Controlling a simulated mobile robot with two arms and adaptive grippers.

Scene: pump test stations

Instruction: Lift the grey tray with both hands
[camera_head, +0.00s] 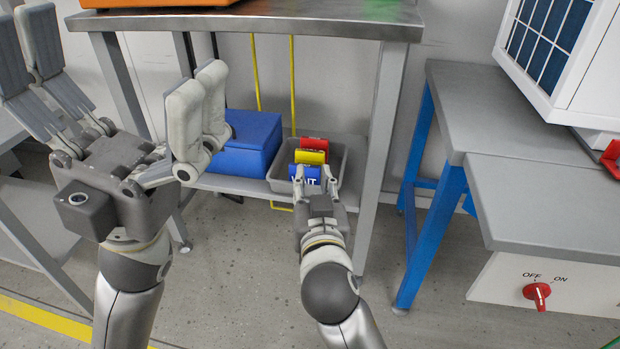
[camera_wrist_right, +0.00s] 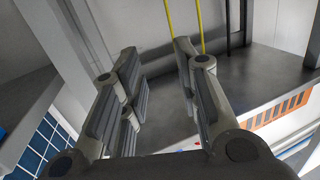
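The grey tray (camera_head: 359,163) sits on the lower shelf of a metal table in the head view. It holds a red block (camera_head: 314,144), a yellow block (camera_head: 310,157) and a blue block (camera_head: 310,172) with white lettering. My right gripper (camera_head: 313,176) is at the tray's near side and hides part of its front. In the right wrist view its fingers (camera_wrist_right: 157,50) stand apart with nothing visible between them. Whether it touches the tray cannot be told. My left gripper (camera_head: 118,58) is open and empty, raised at the left, well away from the tray.
A blue box (camera_head: 248,142) stands just left of the tray on the lower shelf (camera_head: 225,183). The tabletop (camera_head: 260,20) overhangs both, and a table leg (camera_head: 378,150) is close right of the tray. A grey bench (camera_head: 510,120) with blue legs stands at the right.

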